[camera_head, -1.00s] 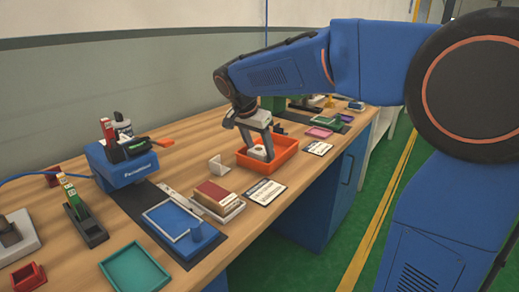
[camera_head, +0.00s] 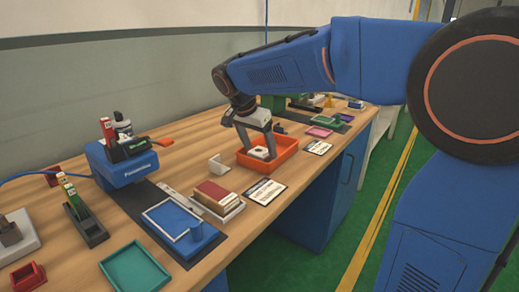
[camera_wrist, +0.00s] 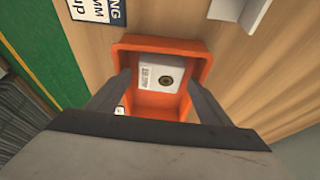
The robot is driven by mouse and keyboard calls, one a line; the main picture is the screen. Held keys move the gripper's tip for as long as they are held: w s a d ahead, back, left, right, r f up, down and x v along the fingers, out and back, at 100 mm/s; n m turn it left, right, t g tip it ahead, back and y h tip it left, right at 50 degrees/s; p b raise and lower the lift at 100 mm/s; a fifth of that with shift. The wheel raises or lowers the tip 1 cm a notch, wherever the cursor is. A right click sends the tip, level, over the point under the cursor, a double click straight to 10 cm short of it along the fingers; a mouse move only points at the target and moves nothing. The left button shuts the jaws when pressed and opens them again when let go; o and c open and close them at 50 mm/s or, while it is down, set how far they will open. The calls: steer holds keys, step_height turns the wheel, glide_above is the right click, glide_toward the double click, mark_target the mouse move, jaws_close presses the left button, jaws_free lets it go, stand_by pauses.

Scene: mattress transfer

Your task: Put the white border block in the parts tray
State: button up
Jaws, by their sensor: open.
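A white block (camera_wrist: 161,73) with a dark round hole and small print lies in the orange parts tray (camera_wrist: 127,50). In the head view the white block (camera_head: 259,153) also shows inside the orange tray (camera_head: 281,156). My gripper (camera_wrist: 155,88) is open above the tray, with its two fingers apart on either side of the block. In the head view my gripper (camera_head: 257,147) points down over the tray. A small white item, partly hidden by a finger, shows at the tray's lower left in the wrist view.
A white L-shaped bracket (camera_head: 219,164) stands left of the tray. Printed cards (camera_head: 264,191) lie beside it near the front edge. A red-and-white stack (camera_head: 214,195), a blue tray (camera_head: 172,218) and a teal tray (camera_head: 135,268) are nearer.

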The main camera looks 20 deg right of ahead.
steer(key=v, duration=1.1)
steer(key=s+d+f+n+y, duration=0.1)
steer(key=s+d+f+n, duration=0.25)
steer(key=s, duration=0.35)
steer(key=s+d+f+n+y, duration=0.1)
steer(key=s+d+f+n, duration=0.1)
steer(key=s+d+f, duration=0.45)
steer(key=s+d+f+n+t, duration=0.1)
steer(key=s+f+n, duration=0.1)
steer(key=s+f, duration=0.3)
steer(key=s+d+f+n+t+y, duration=0.1)
steer(key=s+f+n, duration=0.2)
steer(key=s+f, duration=0.3)
steer(key=s, duration=0.5)
steer(key=shift+s+y, duration=0.2)
steer(key=shift+y, duration=0.1)
